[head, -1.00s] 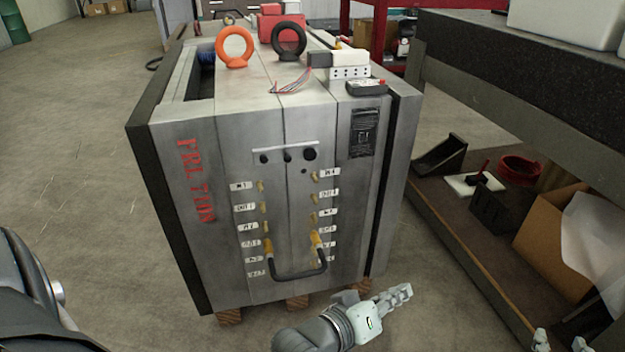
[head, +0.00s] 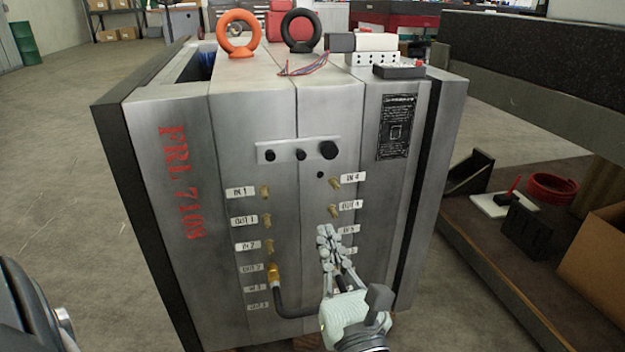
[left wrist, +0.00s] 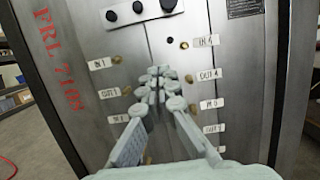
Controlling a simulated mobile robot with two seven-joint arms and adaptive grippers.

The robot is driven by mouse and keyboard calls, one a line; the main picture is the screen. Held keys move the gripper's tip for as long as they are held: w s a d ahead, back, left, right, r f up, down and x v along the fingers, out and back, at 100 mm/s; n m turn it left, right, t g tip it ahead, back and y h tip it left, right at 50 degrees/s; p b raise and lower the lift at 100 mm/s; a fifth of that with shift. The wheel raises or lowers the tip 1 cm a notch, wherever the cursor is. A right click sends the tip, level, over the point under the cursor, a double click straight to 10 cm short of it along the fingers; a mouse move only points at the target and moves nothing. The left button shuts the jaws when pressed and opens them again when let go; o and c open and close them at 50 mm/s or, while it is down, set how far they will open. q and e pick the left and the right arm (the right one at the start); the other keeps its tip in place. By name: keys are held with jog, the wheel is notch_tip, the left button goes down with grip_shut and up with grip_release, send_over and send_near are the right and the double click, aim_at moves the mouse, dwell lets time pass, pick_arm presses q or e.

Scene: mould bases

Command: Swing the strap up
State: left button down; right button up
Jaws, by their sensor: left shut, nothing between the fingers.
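The strap (head: 286,152) is a flat pale metal bar with dark round bolt heads. It lies roughly level across the joint between the plates, high on the front face of the grey mould base (head: 240,110). It also shows at the top edge of the left wrist view (left wrist: 152,11), partly cut off. My left gripper (head: 328,236) is shut and empty in front of the face, below the strap and apart from it. In the left wrist view its fingertips (left wrist: 156,80) meet over the plate joint. My right gripper is out of view.
Brass fittings with labels run down both sides of the face. A dark hose (head: 290,309) loops low, partly behind my left gripper. Orange (head: 238,51) and black (head: 301,48) lifting rings stand on top. A workbench (head: 545,85) flanks the right; floor is open left.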

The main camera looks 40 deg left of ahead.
aim_at(309, 161)
pick_arm(q)
jog(key=shift+r, duration=0.1)
jog(key=x, duration=1)
notch_tip(309, 161, up, 3)
jog(key=shift+f, duration=0.2)
jog(key=shift+r, duration=0.65)
jog(key=shift+r, duration=0.1)
